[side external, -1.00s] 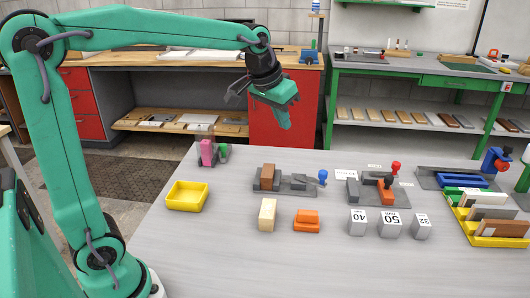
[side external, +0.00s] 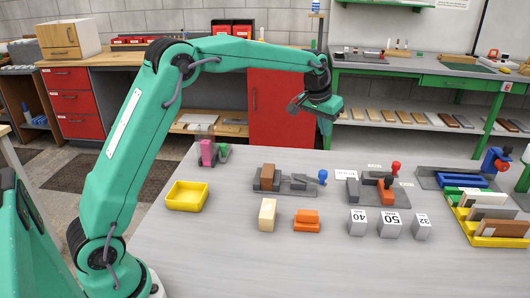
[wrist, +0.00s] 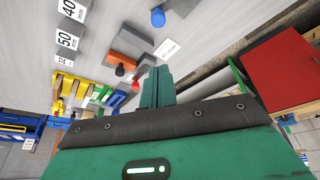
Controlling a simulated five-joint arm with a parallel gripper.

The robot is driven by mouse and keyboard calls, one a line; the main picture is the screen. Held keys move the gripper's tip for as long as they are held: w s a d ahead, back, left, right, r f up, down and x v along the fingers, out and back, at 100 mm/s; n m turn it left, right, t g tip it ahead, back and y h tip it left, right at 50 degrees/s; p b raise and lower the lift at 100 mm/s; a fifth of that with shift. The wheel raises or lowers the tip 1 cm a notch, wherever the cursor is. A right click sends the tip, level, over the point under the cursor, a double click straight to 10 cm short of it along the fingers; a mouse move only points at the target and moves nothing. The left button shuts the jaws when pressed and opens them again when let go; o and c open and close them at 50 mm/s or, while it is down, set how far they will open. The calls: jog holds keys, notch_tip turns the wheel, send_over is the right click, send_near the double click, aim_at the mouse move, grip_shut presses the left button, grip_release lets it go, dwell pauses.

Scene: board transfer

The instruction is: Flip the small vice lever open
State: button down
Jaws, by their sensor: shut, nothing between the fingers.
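A small grey vice (side external: 298,187) with a brown block in it stands mid-table, with a blue-knobbed lever (side external: 322,177) at its right end. The blue knob also shows at the top of the wrist view (wrist: 158,17). To its right is a grey fixture (side external: 354,190) with an orange block, a black knob (side external: 389,181) and a red knob (side external: 396,167). I cannot tell for certain which is the task's small vice. My gripper (side external: 326,132) is shut and empty, pointing down well above the table, above the blue knob in the side view. Its green fingers show in the wrist view (wrist: 157,86).
A yellow tray (side external: 187,196), a beige block (side external: 267,215) and an orange part (side external: 307,220) lie toward the front. Several grey weights (side external: 389,225) stand front right. A yellow rack (side external: 490,240) and larger blue vice (side external: 495,160) are at right.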

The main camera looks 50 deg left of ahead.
jog(key=w+f, duration=0.5)
jog(key=shift+a+f, duration=0.25)
jog(key=shift+a, duration=0.1)
jog(key=shift+f, duration=0.15)
notch_tip(320, 180, down, 9)
jog(key=shift+s, duration=0.3)
dwell(1.2)
jog(key=shift+s+d+f, duration=0.1)
jog(key=shift+s+d, duration=0.05)
dwell(0.4)
